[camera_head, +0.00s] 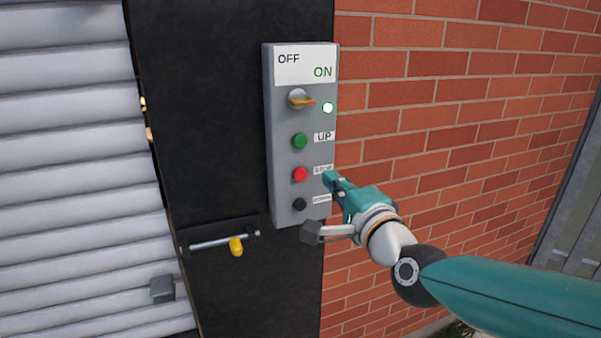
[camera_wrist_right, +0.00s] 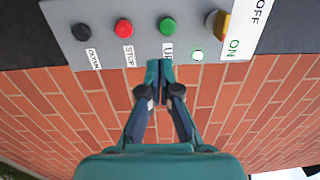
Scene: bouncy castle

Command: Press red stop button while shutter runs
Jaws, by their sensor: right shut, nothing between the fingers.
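A grey control box (camera_head: 285,205) hangs on a black post beside the brick wall. Its red stop button (camera_head: 300,174) sits below the green up button (camera_head: 300,141) and above the black down button (camera_head: 299,204). The yellow switch (camera_head: 301,100) points toward ON and a light (camera_head: 328,107) beside it glows. My right gripper (camera_head: 329,178) is shut and empty, just right of the red button near the STOP label. In the right wrist view, its tips (camera_wrist_right: 159,70) lie below the green button (camera_wrist_right: 167,26), right of the red button (camera_wrist_right: 124,27). I see no contact. My left gripper is not in view.
A slatted grey shutter (camera_head: 75,150) fills the left side; whether it moves cannot be told. A bolt with a yellow knob (camera_head: 236,246) sits on the black post. Brick wall (camera_head: 450,110) lies behind my right arm. A grey panel stands at far right.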

